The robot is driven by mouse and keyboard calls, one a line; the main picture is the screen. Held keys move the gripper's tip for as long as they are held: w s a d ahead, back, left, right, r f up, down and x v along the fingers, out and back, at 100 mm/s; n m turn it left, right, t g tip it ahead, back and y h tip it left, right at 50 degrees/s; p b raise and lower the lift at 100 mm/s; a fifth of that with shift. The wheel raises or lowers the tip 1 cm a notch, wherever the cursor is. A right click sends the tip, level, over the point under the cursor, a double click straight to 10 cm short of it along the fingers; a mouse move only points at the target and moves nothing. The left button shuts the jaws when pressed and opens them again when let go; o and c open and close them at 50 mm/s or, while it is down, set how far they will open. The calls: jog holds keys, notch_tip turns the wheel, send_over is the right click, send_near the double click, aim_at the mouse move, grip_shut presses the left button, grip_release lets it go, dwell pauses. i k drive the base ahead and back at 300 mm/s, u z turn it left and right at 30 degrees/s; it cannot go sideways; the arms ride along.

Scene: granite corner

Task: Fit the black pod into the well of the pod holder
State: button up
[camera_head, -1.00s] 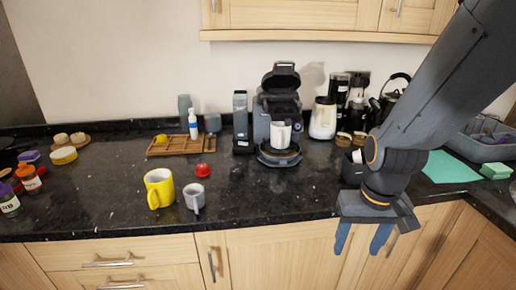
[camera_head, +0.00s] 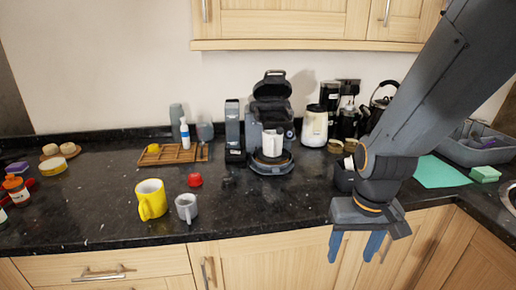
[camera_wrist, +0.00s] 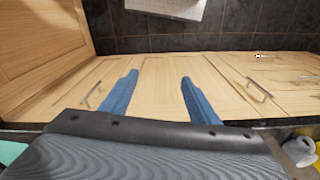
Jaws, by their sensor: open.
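A small dark shape that looks like the black pod (camera_head: 229,180) lies on the black counter, right of a red pod (camera_head: 195,180); it is hard to make out against the granite. The coffee machine (camera_head: 257,110) stands at the back with its lid raised. The pod holder's well is too small to tell apart there. A white mug (camera_head: 272,143) stands on the machine's drip tray. My gripper (camera_head: 354,248) is open and empty, pointing down in front of the counter edge, right of the pods. In the wrist view its fingers (camera_wrist: 158,98) are spread above cabinet fronts.
A yellow mug (camera_head: 151,204) and a grey mug (camera_head: 187,208) stand near the front edge. A wooden tray (camera_head: 172,155) is behind them. A dark container (camera_head: 344,176) stands beside my wrist. The counter before the machine is mostly clear.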

aim_at(278, 123)
jog(key=k, duration=0.5)
jog(key=u, duration=1.4)
jog(key=i, duration=0.95)
